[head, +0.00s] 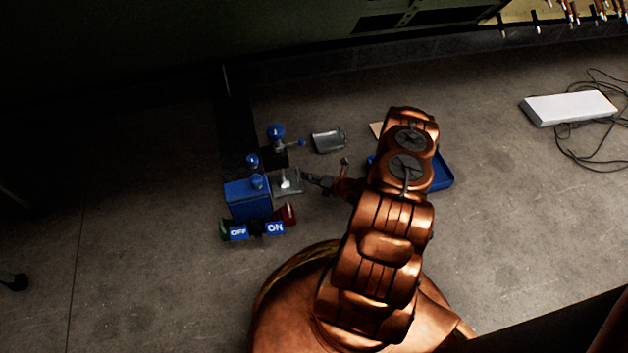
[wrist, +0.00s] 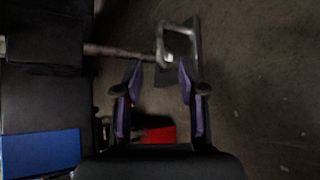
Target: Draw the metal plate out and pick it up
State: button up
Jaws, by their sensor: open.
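The metal plate (head: 289,184) is a small grey piece lying at the right side of the blue-knobbed press (head: 274,155) in the head view. In the wrist view the plate (wrist: 193,40) shows as a dark grey strip ahead of the fingers, with a bright bent metal part over it. My gripper (head: 318,181) is just to the right of the plate in the head view, pointing left. In the wrist view my gripper (wrist: 161,68) is open, with the near end of the plate between or just beyond its purple-padded fingertips. I cannot tell whether they touch it.
A blue box (head: 248,199) with OFF and ON labels stands in front of the press, with a red button (head: 288,213) beside it. A small metal tray (head: 328,140) lies behind. A blue tray (head: 441,176) is partly hidden by my arm. A white device with cables (head: 568,108) lies far right.

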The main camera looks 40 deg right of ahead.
aim_at(299, 174)
jog(key=shift+b+x, duration=0.95)
jog(key=shift+x, duration=2.1)
grip_shut()
